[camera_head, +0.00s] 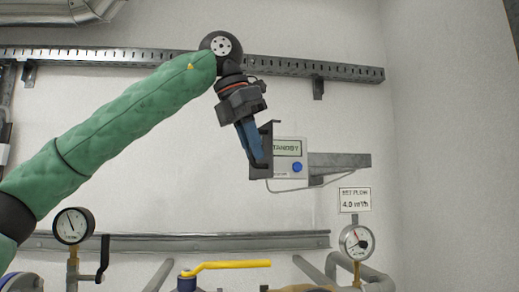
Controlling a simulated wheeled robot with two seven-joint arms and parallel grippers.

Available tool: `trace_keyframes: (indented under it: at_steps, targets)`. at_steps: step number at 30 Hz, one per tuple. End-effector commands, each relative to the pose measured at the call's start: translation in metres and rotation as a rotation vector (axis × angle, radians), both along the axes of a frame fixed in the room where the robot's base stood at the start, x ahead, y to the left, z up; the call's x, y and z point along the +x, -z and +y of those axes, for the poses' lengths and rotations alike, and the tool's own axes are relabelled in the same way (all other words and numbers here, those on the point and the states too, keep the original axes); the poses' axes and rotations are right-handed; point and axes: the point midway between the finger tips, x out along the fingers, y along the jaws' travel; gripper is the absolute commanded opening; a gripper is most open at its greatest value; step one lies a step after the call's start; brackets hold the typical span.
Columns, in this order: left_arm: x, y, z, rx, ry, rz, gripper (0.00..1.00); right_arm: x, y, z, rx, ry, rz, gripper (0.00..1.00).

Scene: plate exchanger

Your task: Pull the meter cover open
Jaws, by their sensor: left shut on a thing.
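The meter (291,150) is a light grey box on the wall bracket. Its display reads "STANDBY", with the first letter hidden, and it has a blue knob or button. The dark meter cover (262,174) stands out at the meter's left side, seen nearly edge-on. The display and blue knob are uncovered. My left gripper (258,160) reaches down from above with its blue fingers shut on the cover. The fingers hide part of the cover, and its hinge cannot be made out. My right gripper is not in view.
A metal bracket (340,160) extends right of the meter, with a thin cable below. A perforated rail (300,69) runs above. Below are two gauges (73,226) (356,241), pipes and a yellow valve handle (225,266). The wall at right is bare.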

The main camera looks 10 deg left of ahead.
Motion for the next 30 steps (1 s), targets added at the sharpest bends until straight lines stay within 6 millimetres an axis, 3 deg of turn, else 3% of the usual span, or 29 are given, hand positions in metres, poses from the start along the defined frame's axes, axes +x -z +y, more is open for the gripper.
trace_keyframes:
  at_steps: [15,16,17,30]
  targets:
    - [0.0008,0.0003,0.0034,-0.001,-0.003,0.003,0.0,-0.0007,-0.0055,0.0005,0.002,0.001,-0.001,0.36]
    - [0.0008,0.0003,0.0033,-0.001,-0.003,0.003,0.13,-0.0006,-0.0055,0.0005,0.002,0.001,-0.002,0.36]
    - [0.0008,0.0003,0.0033,-0.001,-0.003,0.003,0.19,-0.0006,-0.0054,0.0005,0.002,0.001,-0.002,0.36]
    - [-0.002,-0.0094,0.0062,-0.001,-0.002,0.001,0.2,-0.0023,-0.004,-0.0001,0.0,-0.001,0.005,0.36]
